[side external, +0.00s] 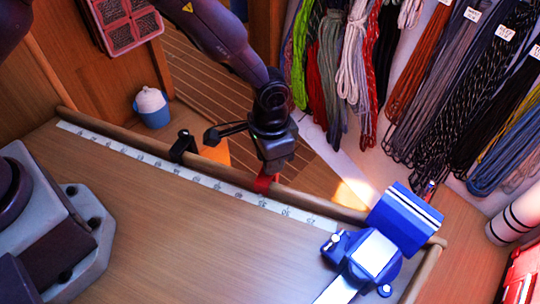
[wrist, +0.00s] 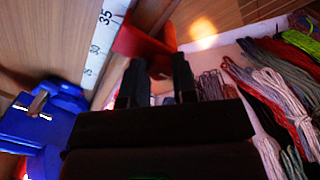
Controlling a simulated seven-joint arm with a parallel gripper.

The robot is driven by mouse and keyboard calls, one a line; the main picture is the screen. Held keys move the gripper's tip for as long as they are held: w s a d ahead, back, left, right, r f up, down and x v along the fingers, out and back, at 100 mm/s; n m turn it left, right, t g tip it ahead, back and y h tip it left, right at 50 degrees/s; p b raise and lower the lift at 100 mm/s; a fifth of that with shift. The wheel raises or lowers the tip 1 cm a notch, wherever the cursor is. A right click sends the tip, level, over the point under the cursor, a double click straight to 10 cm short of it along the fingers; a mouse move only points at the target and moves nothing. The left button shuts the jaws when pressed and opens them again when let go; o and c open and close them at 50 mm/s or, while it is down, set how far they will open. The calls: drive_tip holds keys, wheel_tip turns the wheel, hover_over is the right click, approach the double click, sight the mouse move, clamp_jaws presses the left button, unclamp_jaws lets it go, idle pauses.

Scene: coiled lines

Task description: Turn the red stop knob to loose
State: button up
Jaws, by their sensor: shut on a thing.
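The red stop (side external: 265,183) sits on the wooden rail (side external: 225,172) along the far edge of the bench, beside the white measuring tape (side external: 150,163). My gripper (side external: 270,165) is right above it, pointing down. In the wrist view the red stop (wrist: 140,40) lies just beyond the two dark fingertips (wrist: 158,68). My gripper is shut on the red stop's knob. The knob itself is mostly hidden by the fingers, so its turn cannot be read.
A black clamp (side external: 183,146) sits on the rail to the left. A blue vise (side external: 375,255) stands on the bench at right, also in the wrist view (wrist: 40,125). Coiled lines (side external: 400,80) hang behind. A blue-white cup (side external: 151,107) stands beyond the rail. The bench middle is clear.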

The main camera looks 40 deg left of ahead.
drive_tip(key=shift+d+r, duration=0.1)
idle(0.3)
drive_tip(key=o, duration=0.9)
drive_tip(key=shift+o, duration=0.2)
wheel_tip(320, 180, up, 13)
